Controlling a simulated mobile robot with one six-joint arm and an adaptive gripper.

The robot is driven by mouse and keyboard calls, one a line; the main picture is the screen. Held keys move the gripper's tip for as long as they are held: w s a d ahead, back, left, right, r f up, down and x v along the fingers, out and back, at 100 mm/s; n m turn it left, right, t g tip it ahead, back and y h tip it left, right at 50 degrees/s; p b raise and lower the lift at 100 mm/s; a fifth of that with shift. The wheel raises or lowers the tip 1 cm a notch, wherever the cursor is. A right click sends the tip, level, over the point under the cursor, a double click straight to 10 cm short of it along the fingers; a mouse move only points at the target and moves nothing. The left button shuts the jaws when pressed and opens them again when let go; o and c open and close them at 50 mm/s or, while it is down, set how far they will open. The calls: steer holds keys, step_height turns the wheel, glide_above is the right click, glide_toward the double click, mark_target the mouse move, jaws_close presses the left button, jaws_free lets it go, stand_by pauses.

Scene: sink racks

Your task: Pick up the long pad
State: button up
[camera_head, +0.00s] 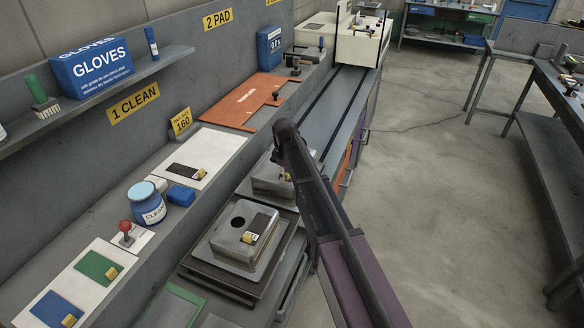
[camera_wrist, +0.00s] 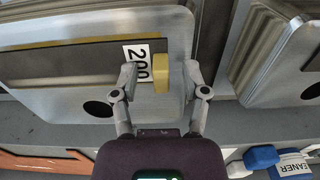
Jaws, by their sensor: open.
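The long pad (camera_wrist: 60,65) is a dark flat strip with a white "200" label and an upright yellow grip block (camera_wrist: 161,73) near its end. It lies on top of a metal sink (camera_wrist: 60,104), the farther one in the head view (camera_head: 264,182). My gripper (camera_wrist: 161,76) is open, with one finger on each side of the yellow block and visible gaps to it. I cannot tell how far above the pad the fingertips are. In the head view my arm covers most of this pad.
A nearer sink (camera_head: 225,243) carries another dark pad (camera_head: 263,222) with a yellow block. A dark pad (camera_head: 187,172) lies on a white board, beside a blue cleaner jar (camera_head: 148,208). An orange board (camera_head: 240,101) lies behind. A wall shelf (camera_head: 110,88) runs along the left.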

stand_by(0.3)
jaws_close()
steer(key=shift+r, duration=0.25)
step_height(320, 180, up, 3)
steer(key=p, duration=0.3)
steer(key=shift+p, duration=0.3)
steer(key=s+d+r+p, duration=0.1)
steer(key=s+d, duration=0.2)
steer(key=s, duration=1.2)
steer(key=shift+s+d+r, duration=0.15)
steer(key=shift+s+r, duration=0.1)
steer(key=shift+s, duration=0.1)
